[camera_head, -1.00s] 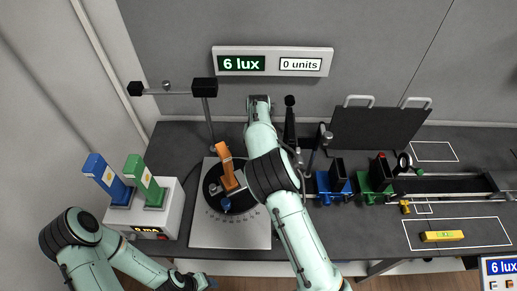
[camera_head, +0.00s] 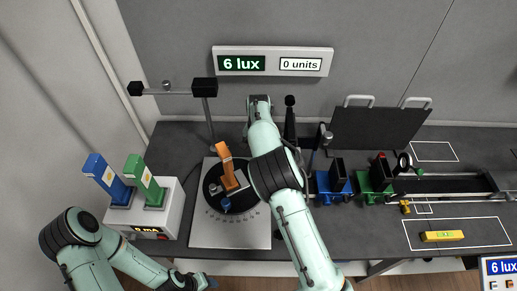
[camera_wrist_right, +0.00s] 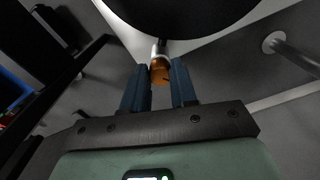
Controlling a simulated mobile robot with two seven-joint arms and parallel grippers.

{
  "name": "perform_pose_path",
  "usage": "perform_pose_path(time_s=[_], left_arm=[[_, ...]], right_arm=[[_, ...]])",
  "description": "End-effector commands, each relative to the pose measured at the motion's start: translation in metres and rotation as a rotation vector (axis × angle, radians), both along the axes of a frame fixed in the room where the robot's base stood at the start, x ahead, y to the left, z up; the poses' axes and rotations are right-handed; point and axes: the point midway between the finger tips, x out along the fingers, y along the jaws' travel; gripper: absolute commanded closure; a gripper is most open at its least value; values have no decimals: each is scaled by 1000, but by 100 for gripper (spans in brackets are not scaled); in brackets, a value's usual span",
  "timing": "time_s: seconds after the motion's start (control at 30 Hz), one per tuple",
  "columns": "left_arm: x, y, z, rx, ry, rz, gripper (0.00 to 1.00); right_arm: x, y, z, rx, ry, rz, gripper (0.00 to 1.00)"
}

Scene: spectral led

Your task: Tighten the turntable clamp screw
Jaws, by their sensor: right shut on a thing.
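The turntable is a black disc (camera_head: 212,181) on a light grey plate with a printed angle scale (camera_head: 230,232) in the head view. An orange block (camera_head: 226,167) and a small blue knob (camera_head: 226,205) sit on the disc. In the right wrist view, my right gripper (camera_wrist_right: 160,88) is shut on an amber knob (camera_wrist_right: 160,72) at the end of a short silvery shaft. My right arm hides this grip in the head view. My left gripper (camera_head: 203,282) is low at the front edge, away from the turntable; its jaw opening is unclear.
A white box (camera_head: 180,210) with blue and green blocks stands left of the turntable. Right are blue (camera_head: 333,184) and green (camera_head: 375,184) carriages, a rail and a dark panel (camera_head: 372,130). A post with a crossbar rises behind the turntable.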

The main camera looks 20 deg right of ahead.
Motion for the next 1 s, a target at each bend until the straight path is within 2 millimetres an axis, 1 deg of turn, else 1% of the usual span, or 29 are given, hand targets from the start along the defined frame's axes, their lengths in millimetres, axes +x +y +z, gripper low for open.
perform_pose_path(time_s=[1.0], left_arm=[[0, 0, 0, 0, 0, 0, 46]], right_arm=[[3, 1, 1, 2, -4, -959, 100]])
